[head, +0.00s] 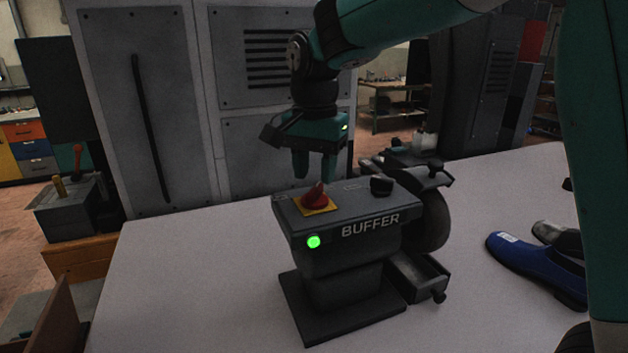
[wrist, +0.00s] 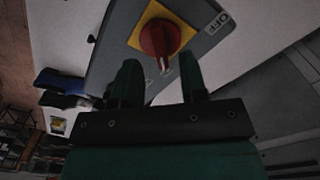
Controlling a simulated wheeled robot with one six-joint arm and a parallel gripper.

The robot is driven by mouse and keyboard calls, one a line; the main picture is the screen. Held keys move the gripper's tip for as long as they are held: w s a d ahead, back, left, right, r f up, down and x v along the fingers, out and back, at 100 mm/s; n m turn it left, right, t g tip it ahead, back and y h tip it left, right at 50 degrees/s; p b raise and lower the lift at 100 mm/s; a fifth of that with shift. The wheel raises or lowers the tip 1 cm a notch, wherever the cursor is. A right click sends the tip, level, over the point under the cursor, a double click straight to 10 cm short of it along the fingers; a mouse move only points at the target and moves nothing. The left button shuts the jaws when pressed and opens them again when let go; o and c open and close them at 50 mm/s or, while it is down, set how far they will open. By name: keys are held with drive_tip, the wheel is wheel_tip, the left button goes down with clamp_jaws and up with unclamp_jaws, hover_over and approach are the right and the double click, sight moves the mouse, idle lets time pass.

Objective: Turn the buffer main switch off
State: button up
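The buffer (head: 345,225) stands on the pale table, with its name on the front and a green lamp (head: 313,242) lit. Its main switch is a red rotary knob (head: 314,195) on a yellow plate on top; the knob also shows in the wrist view (wrist: 160,38). An OFF label (wrist: 218,22) lies at one side of the plate. My gripper (head: 314,172) points down just above and behind the knob in the head view. In the wrist view its two fingers (wrist: 160,82) are apart with nothing between them. They do not appear to touch the knob.
A black knob (head: 381,185) sits on the buffer's top to the right. The buffing wheel (head: 428,215) and a small open drawer (head: 418,275) are on its right side. The table's left front is clear. A grey cabinet (head: 155,100) stands behind.

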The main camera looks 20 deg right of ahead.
sight(315, 188)
drive_tip(key=shift+f, duration=1.6)
drive_tip(key=shift+c, duration=0.2)
clamp_jaws()
drive_tip(key=shift+n, duration=0.3)
drive_tip(key=n+p, duration=0.1)
drive_tip(key=n, duration=0.2)
drive_tip(key=shift+r+n, duration=0.1)
drive_tip(key=shift+n, duration=0.2)
drive_tip(key=shift+n+p, duration=0.5)
drive_tip(key=shift+n, duration=1.8)
